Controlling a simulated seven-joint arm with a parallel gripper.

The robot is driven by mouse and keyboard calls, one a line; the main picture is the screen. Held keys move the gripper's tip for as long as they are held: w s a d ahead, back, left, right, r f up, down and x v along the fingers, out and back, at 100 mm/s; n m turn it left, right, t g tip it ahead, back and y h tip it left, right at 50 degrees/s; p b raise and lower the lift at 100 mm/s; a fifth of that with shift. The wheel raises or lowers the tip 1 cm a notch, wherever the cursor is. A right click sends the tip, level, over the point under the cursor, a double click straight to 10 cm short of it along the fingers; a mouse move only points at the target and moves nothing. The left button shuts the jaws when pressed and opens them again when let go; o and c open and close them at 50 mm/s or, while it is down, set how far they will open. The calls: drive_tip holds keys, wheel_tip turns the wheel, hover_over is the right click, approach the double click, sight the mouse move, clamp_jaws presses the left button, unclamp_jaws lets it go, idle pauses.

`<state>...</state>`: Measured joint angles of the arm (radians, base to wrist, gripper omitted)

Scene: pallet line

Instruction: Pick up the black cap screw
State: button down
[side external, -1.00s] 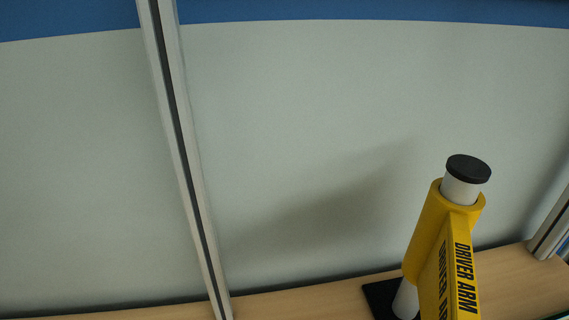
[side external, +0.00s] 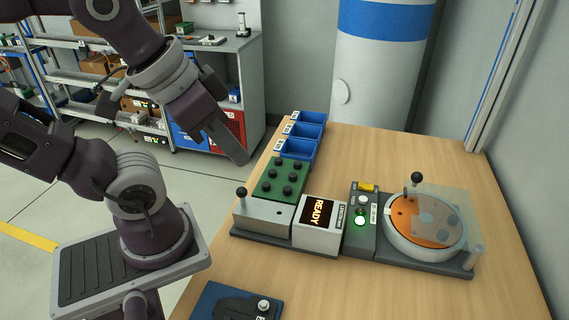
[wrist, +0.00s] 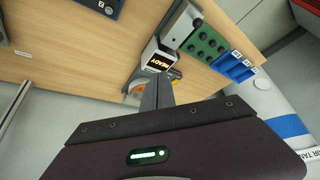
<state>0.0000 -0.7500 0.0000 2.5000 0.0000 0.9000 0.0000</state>
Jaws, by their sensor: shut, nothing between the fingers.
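My gripper (side external: 240,158) is shut and empty. It hangs in the air to the left of the bench, pointing down and right towards the blue bins and green block. Its closed fingers also show in the wrist view (wrist: 157,82). A green block (side external: 280,180) holds several dark round heads in rows and also shows in the wrist view (wrist: 207,45). These may be black cap screws, but they are too small to tell. I cannot single out one loose black cap screw in either view.
Three blue bins (side external: 296,148) stand behind the green block on the wooden bench (side external: 400,155). A READY display (side external: 318,212), a button box (side external: 362,222) and a round orange-topped station (side external: 430,232) stand to the right. A blue plate (side external: 212,296) lies in front. A white column (side external: 378,80) stands behind.

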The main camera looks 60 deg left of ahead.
idle(0.3)
drive_tip(key=c, duration=1.2)
unclamp_jaws()
drive_tip(key=n+g, duration=0.5)
drive_tip(key=n, duration=0.7)
hover_over(278, 159)
drive_tip(key=d, duration=0.1)
wheel_tip(278, 159, down, 14)
drive_tip(key=shift+g, duration=0.3)
drive_tip(key=f, duration=0.5)
drive_tip(key=a+f, duration=0.1)
drive_tip(key=f, duration=0.1)
drive_tip(key=shift+f, duration=0.4)
